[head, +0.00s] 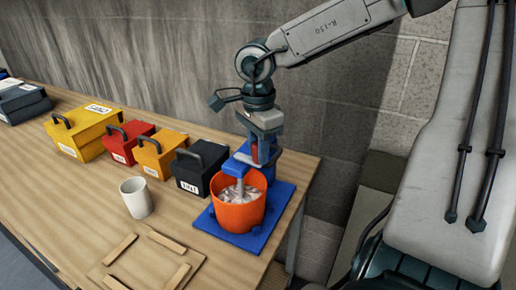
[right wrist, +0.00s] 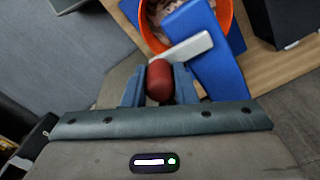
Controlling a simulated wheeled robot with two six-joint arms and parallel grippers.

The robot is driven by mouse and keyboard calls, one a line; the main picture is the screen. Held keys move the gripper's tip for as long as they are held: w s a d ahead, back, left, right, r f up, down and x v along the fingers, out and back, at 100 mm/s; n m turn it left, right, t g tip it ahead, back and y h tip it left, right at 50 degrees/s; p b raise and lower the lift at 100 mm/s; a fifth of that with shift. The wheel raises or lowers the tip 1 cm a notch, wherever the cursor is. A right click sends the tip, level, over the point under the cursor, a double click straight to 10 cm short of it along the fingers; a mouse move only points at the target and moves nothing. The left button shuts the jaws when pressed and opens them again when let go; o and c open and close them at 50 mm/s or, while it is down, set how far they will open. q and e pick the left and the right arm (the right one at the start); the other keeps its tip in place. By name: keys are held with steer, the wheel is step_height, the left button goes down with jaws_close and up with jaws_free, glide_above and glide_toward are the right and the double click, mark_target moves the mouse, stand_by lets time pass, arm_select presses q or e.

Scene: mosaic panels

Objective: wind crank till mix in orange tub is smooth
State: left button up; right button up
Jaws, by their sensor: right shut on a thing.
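The orange tub (head: 236,216) stands on a blue base plate (head: 278,205) near the table's right end. The mix (head: 240,194) inside looks pale with uneven brownish lumps and streaks. A blue mixer stand (head: 236,166) reaches over the tub, and its shaft goes down into the mix. My right gripper (head: 263,152) is at the top of the stand, shut on the crank's red handle (right wrist: 159,82). The pale crank arm (right wrist: 186,49) shows beyond the fingers in the right wrist view. My left gripper is not in view.
Yellow (head: 83,135), red (head: 126,143), orange-yellow (head: 160,157) and black (head: 199,170) boxes line the back of the table. A wooden frame (head: 139,265) lies in front. The wall is close behind.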

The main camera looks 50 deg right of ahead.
steer(key=o, duration=1)
steer(key=shift+r, duration=0.1)
step_height(320, 180, up, 11)
steer(key=shift+w+f+b, duration=0.1)
steer(key=shift+f+b, duration=0.1)
steer(key=shift+b, duration=0.2)
